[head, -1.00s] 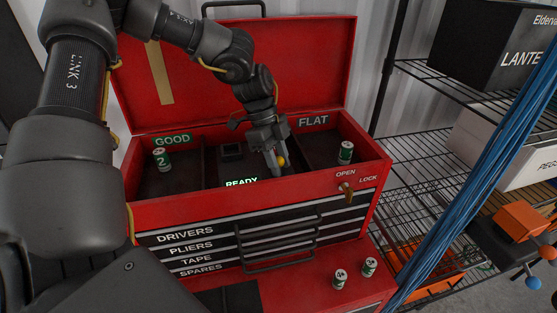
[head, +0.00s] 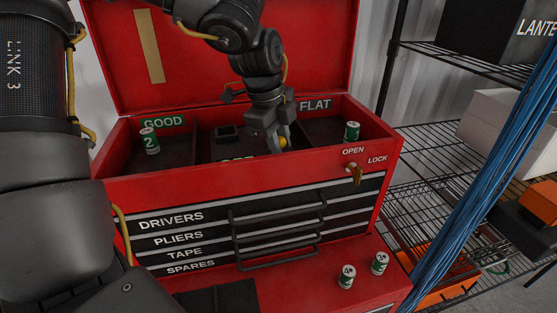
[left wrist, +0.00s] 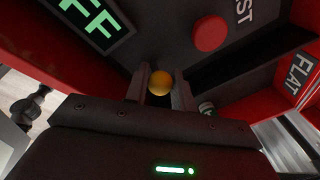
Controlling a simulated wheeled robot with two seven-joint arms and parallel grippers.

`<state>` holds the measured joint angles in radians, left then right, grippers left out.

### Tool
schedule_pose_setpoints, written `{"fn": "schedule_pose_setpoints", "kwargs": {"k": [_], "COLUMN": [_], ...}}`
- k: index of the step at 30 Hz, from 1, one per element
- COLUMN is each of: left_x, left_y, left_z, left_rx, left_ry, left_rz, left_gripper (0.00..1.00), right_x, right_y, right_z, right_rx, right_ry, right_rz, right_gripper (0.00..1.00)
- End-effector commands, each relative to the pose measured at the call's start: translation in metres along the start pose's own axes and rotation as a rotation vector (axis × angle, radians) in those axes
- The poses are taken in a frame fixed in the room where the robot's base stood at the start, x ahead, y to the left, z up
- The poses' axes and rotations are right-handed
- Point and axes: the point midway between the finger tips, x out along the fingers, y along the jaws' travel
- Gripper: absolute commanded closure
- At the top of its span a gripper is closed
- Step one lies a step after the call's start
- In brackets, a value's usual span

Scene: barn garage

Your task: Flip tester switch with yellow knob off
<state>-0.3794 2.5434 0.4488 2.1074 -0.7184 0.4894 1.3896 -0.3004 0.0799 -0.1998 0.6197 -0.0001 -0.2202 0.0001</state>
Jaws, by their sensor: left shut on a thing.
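The yellow knob (left wrist: 160,82) of the tester switch sits between the two fingers of my left gripper (left wrist: 158,98), which is shut on it. In the head view the gripper (head: 278,143) reaches down into the toolbox's top tray, and the yellow knob (head: 285,141) shows beside a finger. In the left wrist view the tester display (left wrist: 91,17) shows green letters "FF", with its left part cut off. In the head view this display is mostly hidden behind the tray's front wall. My right gripper is not in view.
The red toolbox (head: 200,182) has its lid up. Battery 2 (head: 150,141) stands in the GOOD bin, another battery (head: 352,131) in the FLAT bin. Two more batteries (head: 346,277) stand on the lower ledge. A red button (left wrist: 210,31) is near the knob. Wire shelving (head: 450,150) stands right.

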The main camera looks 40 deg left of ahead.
Motion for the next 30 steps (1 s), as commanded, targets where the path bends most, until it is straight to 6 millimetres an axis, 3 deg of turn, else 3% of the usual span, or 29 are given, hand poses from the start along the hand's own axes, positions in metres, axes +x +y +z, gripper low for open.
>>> {"fn": "schedule_pose_setpoints", "kwargs": {"k": [1, 9, 29, 30], "left_x": [0.008, 0.004, 0.000, 0.000], "left_y": [0.003, 0.006, 0.007, 0.007], "left_z": [-0.002, -0.006, -0.008, -0.008], "left_rx": [0.011, 0.043, 0.057, 0.057], "left_ry": [-0.020, -0.119, -0.166, -0.166], "left_rz": [-0.024, -0.120, -0.163, -0.163], "left_gripper": [0.98, 0.98, 0.98, 0.72], "right_x": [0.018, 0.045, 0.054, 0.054], "right_y": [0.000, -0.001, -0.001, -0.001], "right_z": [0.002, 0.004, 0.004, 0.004], "right_rx": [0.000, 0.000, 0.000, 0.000], "right_ry": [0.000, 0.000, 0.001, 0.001], "right_rz": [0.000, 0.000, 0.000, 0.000], "right_gripper": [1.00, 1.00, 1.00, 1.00]}}
